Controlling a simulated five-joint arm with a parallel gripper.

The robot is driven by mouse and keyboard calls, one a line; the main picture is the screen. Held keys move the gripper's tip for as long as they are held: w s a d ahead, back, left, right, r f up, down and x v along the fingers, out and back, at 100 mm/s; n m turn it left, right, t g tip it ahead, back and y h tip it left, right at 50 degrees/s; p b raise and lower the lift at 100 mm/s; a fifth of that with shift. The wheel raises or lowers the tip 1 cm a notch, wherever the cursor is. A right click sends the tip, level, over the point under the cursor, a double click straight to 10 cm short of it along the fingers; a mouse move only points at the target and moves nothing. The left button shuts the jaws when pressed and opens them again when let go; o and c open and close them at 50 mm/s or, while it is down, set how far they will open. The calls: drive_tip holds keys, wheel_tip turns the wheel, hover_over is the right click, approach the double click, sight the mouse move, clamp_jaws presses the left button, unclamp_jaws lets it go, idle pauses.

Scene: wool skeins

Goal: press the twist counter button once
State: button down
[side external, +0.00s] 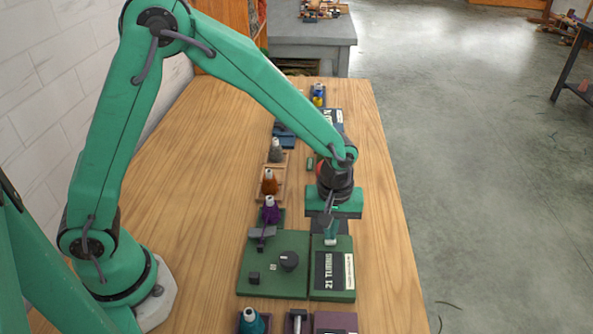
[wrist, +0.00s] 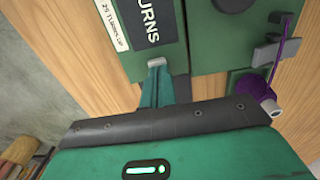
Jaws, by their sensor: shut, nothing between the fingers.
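The twist counter is a green box (side external: 345,288) at the table's right side, with a black "TURNS" display (side external: 326,271) that also shows in the wrist view (wrist: 148,22). A white label strip (wrist: 112,25) runs beside the display. My gripper (side external: 330,238) points down at the far end of the counter, its fingers shut and empty. In the wrist view the closed fingertips (wrist: 156,66) are at the counter's edge. A pale grey piece shows at the tips; I cannot tell whether it is the button or the tips touch anything.
A green box with a black knob (side external: 288,260) and a grey bracket (side external: 262,233) adjoins the counter on the left. A purple skein cone (side external: 270,212) stands just beyond it. The table's left part is bare.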

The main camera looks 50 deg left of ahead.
idle(0.3)
drive_tip(key=shift+s+f, duration=0.1)
drive_tip(key=shift+f, duration=1.05)
drive_tip(key=shift+r, duration=0.1)
wheel_tip(320, 180, up, 15)
drive_tip(key=shift+w+f, duration=0.2)
drive_tip(key=shift+w, duration=0.05)
idle(0.5)
